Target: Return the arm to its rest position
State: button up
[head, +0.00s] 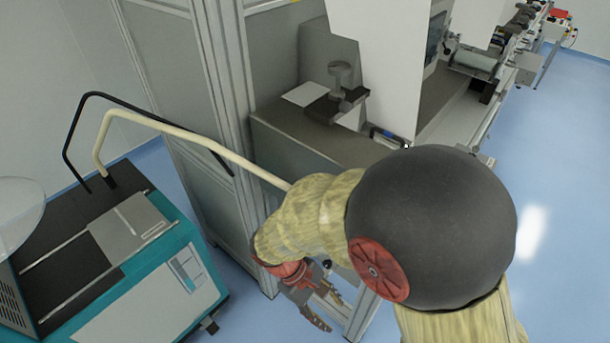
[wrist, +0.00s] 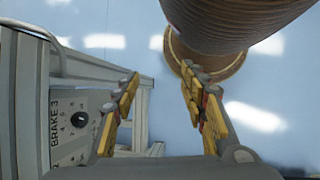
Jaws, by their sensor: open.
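My arm reaches from the lower right of the head view, with a big dark round joint and pale yellowish links. My gripper (head: 328,308) hangs low in front of the machine frame, pointing down and to the right over the blue floor. In the wrist view my gripper (wrist: 160,74) has its two yellow-padded fingers spread apart.
A grey panel marked BRAKE 3 (wrist: 75,122) with a black knob stands close left of the fingers. A teal cart (head: 150,290) with curved handles is at left. The machine's grey shelf (head: 290,130) lies behind my arm. Blue floor (head: 570,200) is clear at right.

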jog(key=d+r+m+t+y, duration=0.2)
jog(key=d+r+m+t, duration=0.2)
jog(key=r, duration=0.8)
jog(key=d+r+m+t+y, duration=0.3)
jog(key=d+r+m, duration=0.3)
jog(key=d+r, duration=0.3)
notch_tip(320, 180, up, 5)
jog(key=shift+s+d+f+t+y, duration=0.2)
jog(key=shift+s+t+y, duration=0.1)
jog(key=shift+s+t, duration=0.1)
